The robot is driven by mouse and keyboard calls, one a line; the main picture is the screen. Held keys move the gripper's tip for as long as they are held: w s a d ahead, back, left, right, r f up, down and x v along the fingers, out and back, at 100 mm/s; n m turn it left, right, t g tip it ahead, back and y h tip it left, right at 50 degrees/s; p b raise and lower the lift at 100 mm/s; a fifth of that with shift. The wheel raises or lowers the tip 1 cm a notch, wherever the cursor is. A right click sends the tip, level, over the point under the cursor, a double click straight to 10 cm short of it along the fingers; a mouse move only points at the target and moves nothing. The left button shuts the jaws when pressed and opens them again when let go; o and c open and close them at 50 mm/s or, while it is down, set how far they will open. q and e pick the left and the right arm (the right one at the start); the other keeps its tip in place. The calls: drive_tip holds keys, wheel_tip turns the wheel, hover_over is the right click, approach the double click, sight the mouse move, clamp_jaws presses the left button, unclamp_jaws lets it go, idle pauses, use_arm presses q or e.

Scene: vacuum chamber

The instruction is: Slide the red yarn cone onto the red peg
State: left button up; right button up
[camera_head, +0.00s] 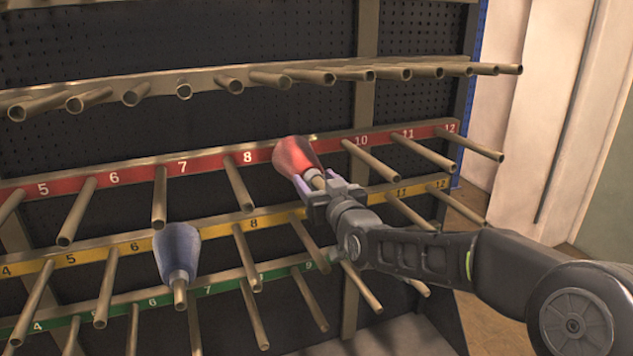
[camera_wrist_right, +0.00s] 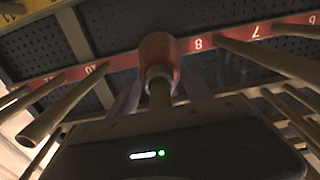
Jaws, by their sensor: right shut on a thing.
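The red yarn cone (camera_head: 295,158) is at the red-labelled row between the 8 and 10 labels, its wide end toward the rail. It also shows in the right wrist view (camera_wrist_right: 157,50). My right gripper (camera_head: 316,188) is shut on its narrow outer end, with a finger on each side. A tan peg end (camera_wrist_right: 160,92) shows at the cone's pale core, so the cone appears to sit around this red-row peg. The cone hides the rest of that peg and the 9 label. My left gripper is not in view.
A blue cone (camera_head: 177,250) sits on a yellow-row peg to the lower left. Bare red-row pegs (camera_head: 240,186) (camera_head: 370,160) jut out on both sides of the red cone. More pegs stick out above and below. Open floor lies right of the rack.

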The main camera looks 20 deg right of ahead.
clamp_jaws()
drive_tip(key=shift+r, duration=0.1)
drive_tip(key=shift+w, duration=0.2)
drive_tip(key=shift+w+b, duration=0.35)
drive_tip(key=shift+w, duration=0.2)
drive_tip(key=o, duration=1)
unclamp_jaws()
drive_tip(key=shift+f, duration=0.25)
drive_tip(key=shift+s, duration=0.15)
